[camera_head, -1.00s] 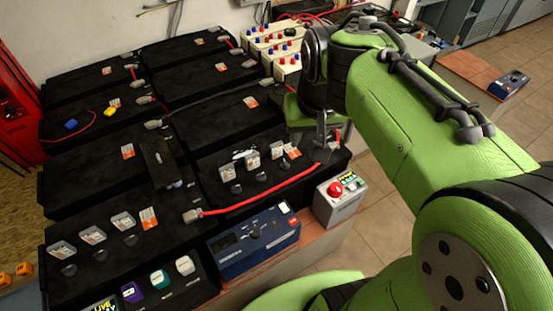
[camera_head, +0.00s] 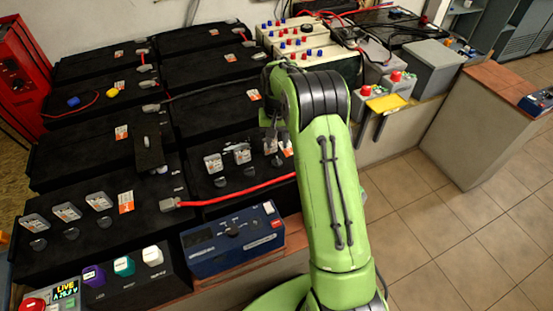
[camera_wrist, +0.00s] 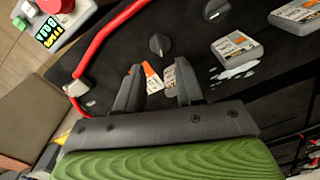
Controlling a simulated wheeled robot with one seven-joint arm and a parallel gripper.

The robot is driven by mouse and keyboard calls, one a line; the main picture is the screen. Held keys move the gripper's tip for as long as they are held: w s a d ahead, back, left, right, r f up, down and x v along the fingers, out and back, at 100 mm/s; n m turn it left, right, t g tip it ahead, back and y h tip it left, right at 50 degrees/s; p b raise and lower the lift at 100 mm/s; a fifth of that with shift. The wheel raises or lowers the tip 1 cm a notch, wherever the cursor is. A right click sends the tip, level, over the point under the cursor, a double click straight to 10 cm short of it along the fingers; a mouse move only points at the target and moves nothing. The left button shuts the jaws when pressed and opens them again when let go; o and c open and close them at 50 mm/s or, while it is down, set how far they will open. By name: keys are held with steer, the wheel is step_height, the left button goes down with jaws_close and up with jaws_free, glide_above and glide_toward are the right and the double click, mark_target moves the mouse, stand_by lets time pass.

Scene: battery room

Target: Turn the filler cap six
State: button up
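The front right battery (camera_head: 226,205) carries a row of dark filler caps, each with a tilted label card. The cap at the right end of the row (camera_head: 277,160) is sixth counting from the left across both front batteries; its number is not readable. It seems to be the ridged black knob (camera_wrist: 159,44) in the wrist view, just beyond my fingertips. Another cap (camera_wrist: 215,10) lies farther right there. My gripper (camera_wrist: 158,68) is open and empty, fingers apart, with a label card (camera_wrist: 169,80) showing between them. In the head view my arm partly hides it.
A red cable (camera_head: 235,196) runs across the battery front; it also shows in the wrist view (camera_wrist: 108,34). A red-button box (camera_wrist: 63,12) stands beyond it. A blue device (camera_head: 230,240) sits on the front ledge. Open floor (camera_head: 440,220) lies right.

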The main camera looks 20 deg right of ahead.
mark_target(277, 159)
step_height(277, 159, down, 7)
steer(key=shift+b, duration=0.9)
steer(key=shift+c, duration=0.4)
jaws_close()
